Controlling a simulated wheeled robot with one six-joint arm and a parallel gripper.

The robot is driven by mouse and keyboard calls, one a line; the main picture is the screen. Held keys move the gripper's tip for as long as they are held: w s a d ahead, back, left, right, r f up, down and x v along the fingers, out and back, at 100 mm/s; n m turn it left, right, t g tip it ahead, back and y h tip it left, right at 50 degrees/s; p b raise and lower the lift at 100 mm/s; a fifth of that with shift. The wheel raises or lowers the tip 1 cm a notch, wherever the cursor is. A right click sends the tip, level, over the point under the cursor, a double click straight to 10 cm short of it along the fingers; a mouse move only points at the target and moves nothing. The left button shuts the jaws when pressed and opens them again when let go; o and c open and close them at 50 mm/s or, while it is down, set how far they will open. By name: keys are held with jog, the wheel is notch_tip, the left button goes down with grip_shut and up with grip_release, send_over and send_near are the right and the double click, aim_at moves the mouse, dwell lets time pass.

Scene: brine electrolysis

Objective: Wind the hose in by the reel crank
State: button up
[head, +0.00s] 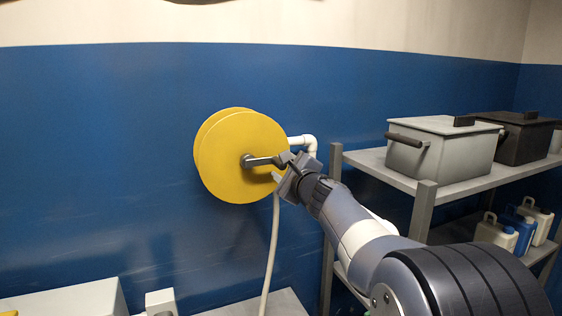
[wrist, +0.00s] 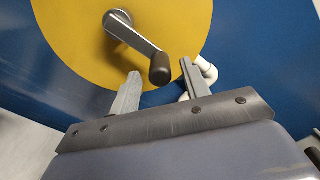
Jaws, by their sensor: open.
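The yellow hose reel (head: 232,160) is mounted on the blue wall. Its grey crank arm (head: 262,161) runs from the hub to the right in the head view. In the wrist view the crank arm (wrist: 138,40) ends in a dark handle (wrist: 160,69). My gripper (head: 281,166) is at the reel's right side with its jaws open. In the wrist view the handle shows between the two fingertips of my gripper (wrist: 160,72), nearer the right one; I cannot tell whether they touch. The pale hose (head: 272,245) hangs down from the reel.
A white pipe (head: 309,144) bends behind the reel. A shelf (head: 425,188) at right bears a grey lidded box (head: 440,150) and a dark box (head: 512,140), with jugs (head: 503,232) below. White boxes (head: 75,300) stand at lower left. The wall left of the reel is clear.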

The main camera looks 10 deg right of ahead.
aim_at(266, 164)
jog(key=shift+w+a, duration=0.25)
jog(key=shift+w, duration=0.95)
grip_shut()
